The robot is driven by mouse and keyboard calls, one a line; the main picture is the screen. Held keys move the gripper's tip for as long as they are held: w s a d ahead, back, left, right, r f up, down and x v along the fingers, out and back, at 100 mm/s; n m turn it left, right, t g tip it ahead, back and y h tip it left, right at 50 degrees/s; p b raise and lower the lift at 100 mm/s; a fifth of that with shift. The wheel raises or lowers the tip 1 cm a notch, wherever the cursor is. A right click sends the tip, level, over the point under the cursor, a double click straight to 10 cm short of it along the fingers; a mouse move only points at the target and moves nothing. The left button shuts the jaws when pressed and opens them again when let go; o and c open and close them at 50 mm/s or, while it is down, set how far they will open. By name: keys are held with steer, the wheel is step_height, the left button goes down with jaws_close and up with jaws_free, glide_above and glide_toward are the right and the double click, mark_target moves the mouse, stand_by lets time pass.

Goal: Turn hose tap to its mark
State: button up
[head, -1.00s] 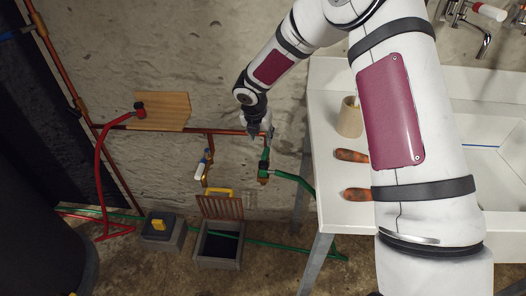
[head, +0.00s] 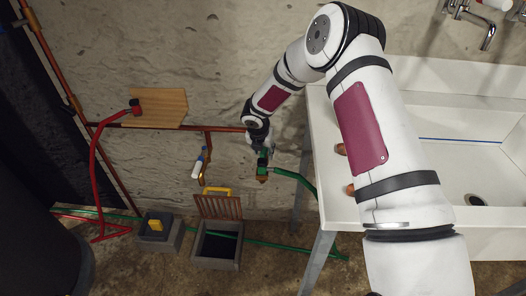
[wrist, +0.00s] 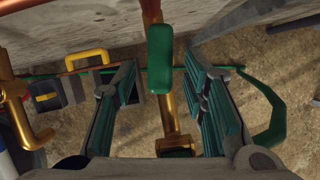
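The hose tap shows in the wrist view as a brass body (wrist: 170,108) with a green lever handle (wrist: 160,58), ahead of my gripper (wrist: 162,84). My gripper is open, one finger on each side of the tap, with gaps visible between the pads and the tap. In the head view, my gripper (head: 261,149) is at the tap's green part (head: 263,160), below the copper pipe, and partly covers it. A green hose (head: 293,177) runs from the tap to the right. I cannot make out the mark.
A second tap with a white-and-blue handle (head: 198,165) hangs to the left. The copper pipe (head: 170,126) runs along the wall. A white sink table (head: 322,190) stands close on the right. An open floor box (head: 217,246) with a slatted lid and a grey box (head: 160,235) lie below.

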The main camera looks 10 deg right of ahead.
jaws_close()
stand_by(0.3)
steer(key=m, duration=0.1)
steer(key=m+b, duration=0.1)
steer(key=m+h+b, duration=0.1)
steer(key=shift+w+a+m+g, duration=0.25)
steer(key=shift+a+m+g, duration=0.05)
steer(key=shift+m+g, duration=0.1)
steer(key=shift+w+a+m+g+h+b, duration=0.1)
steer(key=shift+w+m+g+h+b, duration=0.15)
steer(key=shift+m+g+b, duration=1.25)
steer(key=shift+w+m+g+h+b, duration=0.25)
steer(key=shift+m+b, duration=0.55)
steer(key=shift+m, duration=1.7)
steer(key=shift+w+a+m+g+h+b, duration=0.1)
steer(key=shift+w+m+g+b, duration=0.35)
steer(key=shift+m+b, duration=1.15)
steer(key=shift+m+p, duration=0.4)
steer(key=shift+m, duration=0.2)
